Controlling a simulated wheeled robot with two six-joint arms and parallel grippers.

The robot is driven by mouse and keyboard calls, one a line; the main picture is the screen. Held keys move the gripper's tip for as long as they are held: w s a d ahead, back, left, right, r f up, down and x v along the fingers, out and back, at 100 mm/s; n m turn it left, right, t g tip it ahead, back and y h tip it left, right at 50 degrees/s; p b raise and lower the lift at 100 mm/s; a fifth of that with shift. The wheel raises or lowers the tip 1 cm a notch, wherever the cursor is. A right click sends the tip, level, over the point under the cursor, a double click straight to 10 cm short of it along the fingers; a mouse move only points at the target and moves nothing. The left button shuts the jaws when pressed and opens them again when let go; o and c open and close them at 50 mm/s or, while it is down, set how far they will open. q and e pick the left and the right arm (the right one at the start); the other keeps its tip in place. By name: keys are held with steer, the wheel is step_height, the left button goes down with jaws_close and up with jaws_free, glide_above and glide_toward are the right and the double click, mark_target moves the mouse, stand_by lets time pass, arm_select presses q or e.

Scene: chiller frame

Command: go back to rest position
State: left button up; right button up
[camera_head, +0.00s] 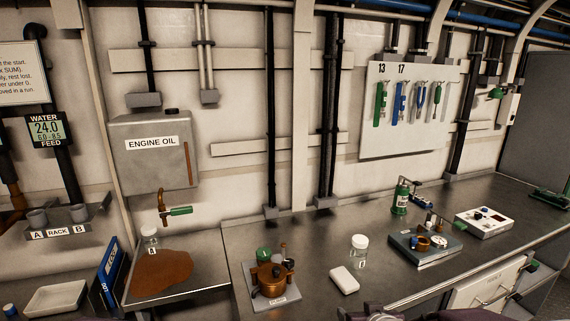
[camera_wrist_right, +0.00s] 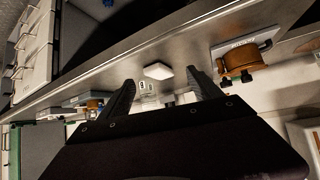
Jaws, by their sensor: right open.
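My right gripper (camera_head: 378,313) barely shows at the bottom edge of the head view, in front of the bench. In the right wrist view, its two dark fingers (camera_wrist_right: 166,90) are spread apart with nothing between them. A white block (camera_head: 344,280) lies on the bench just beyond the gripper, and it also shows beyond the fingertips in the right wrist view (camera_wrist_right: 158,71). My left gripper is in neither view.
The steel bench (camera_head: 335,228) carries a copper pump unit (camera_head: 270,280), a white-capped jar (camera_head: 359,250), a grey instrument (camera_head: 425,247) and a white box (camera_head: 484,222). A tool board (camera_head: 410,135) hangs on the wall. An oil tank (camera_head: 155,165) is at left.

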steer(key=s+f+g, duration=0.3)
steer(key=s+g, duration=0.1)
steer(key=s, duration=0.5)
steer(key=s+f+g, duration=0.4)
steer(key=s+g, duration=0.1)
steer(key=s, duration=0.3)
steer(key=shift+s+a+f, duration=0.25)
steer(key=shift+s+a, duration=0.1)
steer(key=shift+a, duration=0.05)
